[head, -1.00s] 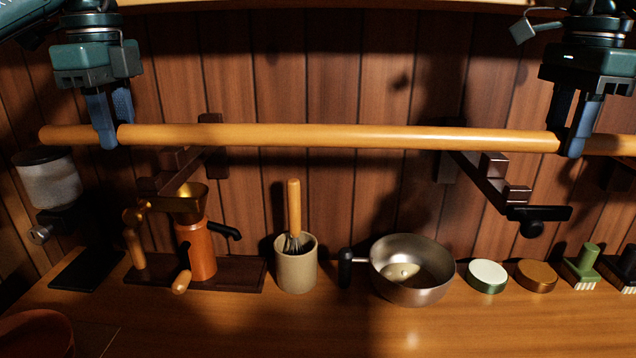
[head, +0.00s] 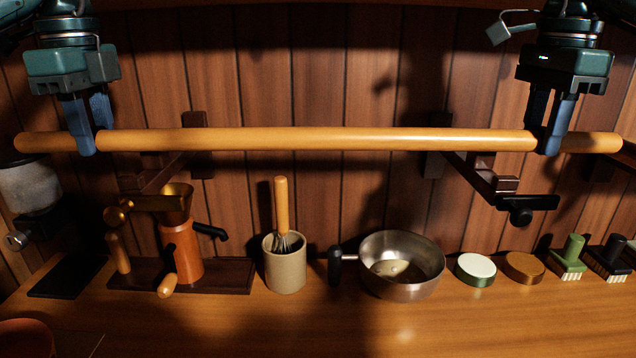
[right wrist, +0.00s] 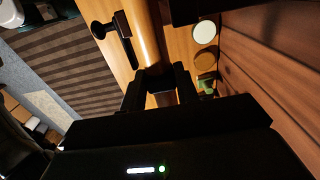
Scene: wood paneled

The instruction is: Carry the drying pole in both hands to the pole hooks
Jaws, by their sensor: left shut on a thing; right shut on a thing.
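The drying pole (head: 310,139) is a long, pale wooden rod, held nearly level across the head view. My left gripper (head: 88,148) is shut on it near its left end. My right gripper (head: 543,148) is shut on it near its right end; the pole also shows between its fingers in the right wrist view (right wrist: 148,40). Two dark wooden pole hooks stick out from the wall: the left hook (head: 150,172) and the right hook (head: 487,178). In the head view both hooks appear partly behind and below the pole. Whether the pole touches them I cannot tell.
On the counter (head: 330,325) below stand a grinder (head: 28,190), an orange hand-cranked device (head: 182,240), a whisk in a crock (head: 285,265), a metal pan (head: 403,275), round tins (head: 475,268) and brushes (head: 568,262). A panelled wall (head: 320,70) rises behind.

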